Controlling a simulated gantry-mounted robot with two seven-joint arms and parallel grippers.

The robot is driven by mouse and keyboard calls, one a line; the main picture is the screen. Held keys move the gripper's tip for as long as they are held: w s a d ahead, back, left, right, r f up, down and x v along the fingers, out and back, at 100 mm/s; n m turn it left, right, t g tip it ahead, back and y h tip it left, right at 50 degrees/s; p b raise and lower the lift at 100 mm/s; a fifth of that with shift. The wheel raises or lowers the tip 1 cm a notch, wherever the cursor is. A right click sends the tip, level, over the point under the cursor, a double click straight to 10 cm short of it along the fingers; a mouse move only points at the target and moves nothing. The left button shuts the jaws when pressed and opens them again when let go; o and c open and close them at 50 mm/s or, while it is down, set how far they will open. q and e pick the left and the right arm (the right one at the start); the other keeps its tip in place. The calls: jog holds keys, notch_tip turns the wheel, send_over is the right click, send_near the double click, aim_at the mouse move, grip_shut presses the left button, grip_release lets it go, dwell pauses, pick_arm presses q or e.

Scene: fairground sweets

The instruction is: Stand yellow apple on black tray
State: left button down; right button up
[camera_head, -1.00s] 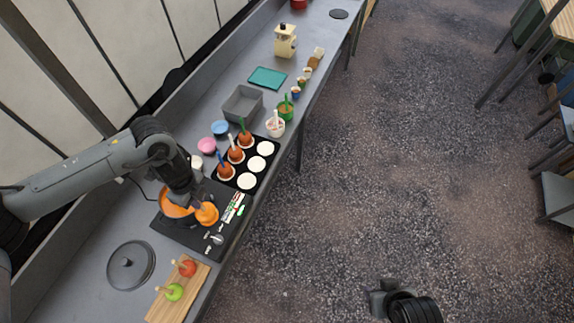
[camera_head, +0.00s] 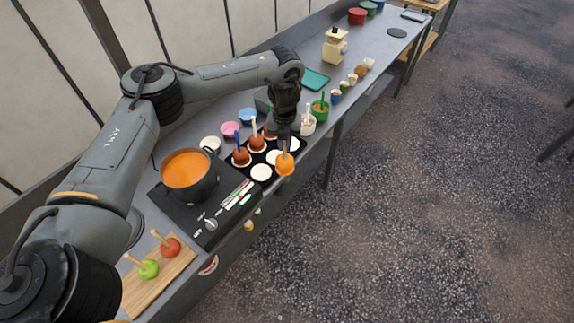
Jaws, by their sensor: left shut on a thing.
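My left gripper (camera_head: 284,142) is shut on the stick of the yellow-orange coated apple (camera_head: 285,163). The apple hangs below the gripper with its stick up, in front of the front edge of the black tray as seen here. I cannot tell its exact height. The black tray (camera_head: 240,168) holds reddish-brown apples on sticks in its back row, one (camera_head: 241,156) nearest and another (camera_head: 256,144) beyond it, and white round discs (camera_head: 261,172) in its front row. My arm hides part of the far end. My right gripper is not in view.
A pot of orange syrup (camera_head: 188,170) stands on a black hob at the left. A wooden board (camera_head: 160,275) holds a red and a green apple. Pink and blue bowls (camera_head: 229,129) sit behind the tray; white and green cups (camera_head: 319,110) stand beyond it.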

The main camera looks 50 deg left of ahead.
pick_arm(q)
jog(key=shift+a+f, duration=0.15)
jog(key=shift+f, duration=0.1)
jog(key=s+a+f+b, duration=0.3)
jog(key=a+f+b, duration=0.1)
jog(key=a+f, duration=0.6)
jog(key=shift+s+a+f, duration=0.15)
jog(key=shift+a+f, duration=0.2)
jog(key=shift+a, duration=0.05)
jog(key=shift+f, duration=0.15)
jog(key=c, duration=1.1)
grip_release()
